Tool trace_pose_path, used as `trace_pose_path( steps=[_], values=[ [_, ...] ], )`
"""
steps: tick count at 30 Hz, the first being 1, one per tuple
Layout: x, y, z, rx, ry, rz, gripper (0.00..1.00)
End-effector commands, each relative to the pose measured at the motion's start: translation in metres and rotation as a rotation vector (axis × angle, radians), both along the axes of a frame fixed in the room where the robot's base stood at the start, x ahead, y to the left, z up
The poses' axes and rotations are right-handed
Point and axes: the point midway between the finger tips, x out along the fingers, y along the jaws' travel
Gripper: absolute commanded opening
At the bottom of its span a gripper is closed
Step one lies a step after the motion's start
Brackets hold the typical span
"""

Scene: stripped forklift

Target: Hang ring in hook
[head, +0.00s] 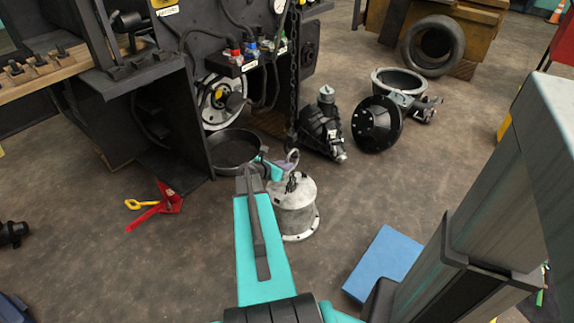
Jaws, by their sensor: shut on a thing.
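A pale grey ring (293,156) stands above the top of a worn white-grey cylinder (297,212) on the floor. A dark chain (293,70) hangs down from the top of the view and ends close behind the ring. Dark links or a hook-like piece (291,182) show at the cylinder's top; I cannot tell exactly what it is. My gripper (279,168) is at the ring's left side, shut on it as far as I can see. The fingertips are small and partly hidden by my turquoise arm. I cannot tell whether ring and hook touch.
A dark round pan (234,150) lies left behind my gripper. A motor part (324,128) and a black flanged hub (377,124) stand right behind. A red tool (157,206) lies at left, a blue block (384,263) at right. The stripped forklift (150,120) fills the upper left.

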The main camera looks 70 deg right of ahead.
Motion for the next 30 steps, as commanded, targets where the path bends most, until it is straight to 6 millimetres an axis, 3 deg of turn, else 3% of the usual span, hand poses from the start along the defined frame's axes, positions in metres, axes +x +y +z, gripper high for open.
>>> trace_pose_path(
  steps=[30],
  values=[
    [0.0041, -0.0012, -0.0115, -0.002, 0.001, 0.0, 0.0]
  ],
)
